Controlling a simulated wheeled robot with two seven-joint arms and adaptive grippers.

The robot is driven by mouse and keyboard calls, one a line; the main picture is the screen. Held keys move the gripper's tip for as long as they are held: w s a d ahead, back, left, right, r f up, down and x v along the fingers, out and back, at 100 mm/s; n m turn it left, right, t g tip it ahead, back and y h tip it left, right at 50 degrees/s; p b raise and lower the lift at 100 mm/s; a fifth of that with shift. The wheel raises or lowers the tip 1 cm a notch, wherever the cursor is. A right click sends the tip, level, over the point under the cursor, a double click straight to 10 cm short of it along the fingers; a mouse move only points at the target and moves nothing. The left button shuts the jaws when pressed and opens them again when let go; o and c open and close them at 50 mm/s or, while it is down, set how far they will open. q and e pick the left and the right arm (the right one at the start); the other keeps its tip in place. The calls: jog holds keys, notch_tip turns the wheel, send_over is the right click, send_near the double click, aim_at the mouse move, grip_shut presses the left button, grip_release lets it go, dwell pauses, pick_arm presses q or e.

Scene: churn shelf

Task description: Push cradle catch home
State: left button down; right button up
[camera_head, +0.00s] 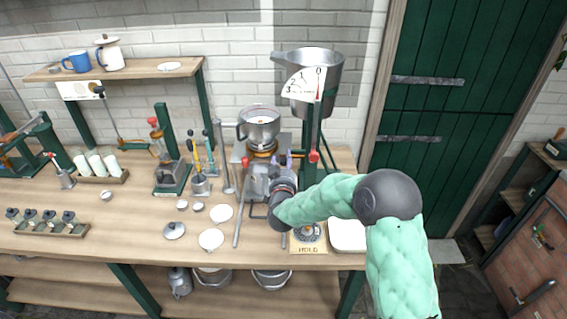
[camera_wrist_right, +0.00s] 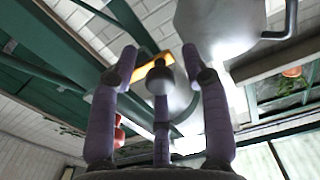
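A metal pot (camera_head: 258,125) stands in a frame on the bench, with an orange ring (camera_head: 262,150) under it. Red knobs (camera_head: 313,157) sit at the frame's sides; I cannot tell which part is the cradle catch. My right gripper (camera_head: 283,160) points up just in front of the frame, its purple fingers beside the pot's lower right. In the right wrist view its fingers (camera_wrist_right: 160,70) are spread, with nothing visibly gripped. An orange bar (camera_wrist_right: 152,67) shows behind them; contact cannot be told. My left gripper is not in view.
A large bucket (camera_head: 325,70) with a dial (camera_head: 304,85) is raised behind my right gripper. A board marked HOLD (camera_head: 306,248) and a white tray (camera_head: 347,236) lie near the front edge. Small dishes (camera_head: 211,239) lie to the left.

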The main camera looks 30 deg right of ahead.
aim_at(296, 157)
grip_shut()
jog(key=shift+s+d+b, duration=0.35)
jog(key=shift+s+d, duration=0.15)
jog(key=shift+d, duration=0.35)
jog(key=shift+s+d+b, duration=0.35)
jog(key=shift+s+d, duration=0.15)
jog(key=shift+d, duration=0.35)
jog(key=shift+a, duration=0.1)
jog(key=shift+c, duration=0.6)
grip_release()
jog(key=shift+o, duration=1.4)
jog(key=shift+s+d, duration=0.1)
jog(key=shift+d, duration=0.1)
jog(key=shift+a, duration=0.15)
